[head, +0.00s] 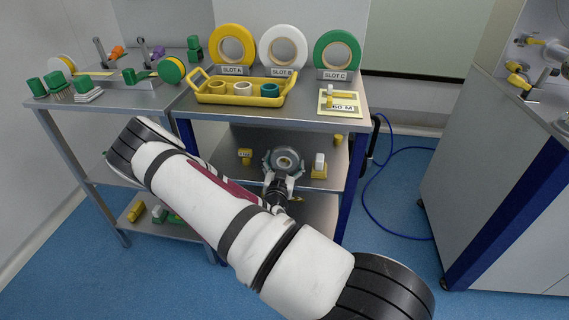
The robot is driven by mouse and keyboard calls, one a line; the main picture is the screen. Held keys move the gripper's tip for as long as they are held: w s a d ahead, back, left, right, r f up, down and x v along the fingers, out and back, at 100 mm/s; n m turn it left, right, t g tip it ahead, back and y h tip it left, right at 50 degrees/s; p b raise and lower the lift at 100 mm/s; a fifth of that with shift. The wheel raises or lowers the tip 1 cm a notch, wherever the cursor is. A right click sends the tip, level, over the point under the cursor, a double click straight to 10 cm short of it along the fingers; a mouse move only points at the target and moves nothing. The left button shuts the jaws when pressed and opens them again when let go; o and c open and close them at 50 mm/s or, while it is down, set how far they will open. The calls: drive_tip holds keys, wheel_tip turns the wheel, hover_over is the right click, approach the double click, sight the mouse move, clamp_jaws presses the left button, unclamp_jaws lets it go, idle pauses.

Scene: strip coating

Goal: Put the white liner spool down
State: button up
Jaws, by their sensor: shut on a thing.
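My gripper (284,168) is in front of the middle shelf of the table, its two fingers on either side of a round, pale grey spool (286,153) with a dark centre. It is shut on this spool, which looks like the white liner spool in shadow. I cannot tell whether the spool touches the shelf (222,178). A larger white roll (267,50) stands upright at the sign SLOT B (282,72) on the table top.
A yellow roll (220,45) and a green roll (318,50) flank the white roll. A yellow tray (205,95) holds small rings. A yellow-based block (319,168) stands right of my gripper, a yellow tag (245,155) left. A blue hose (365,200) lies on the floor.

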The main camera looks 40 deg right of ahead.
drive_tip(key=shift+f, duration=0.15)
drive_tip(key=o, duration=1.2)
drive_tip(key=shift+o, duration=0.2)
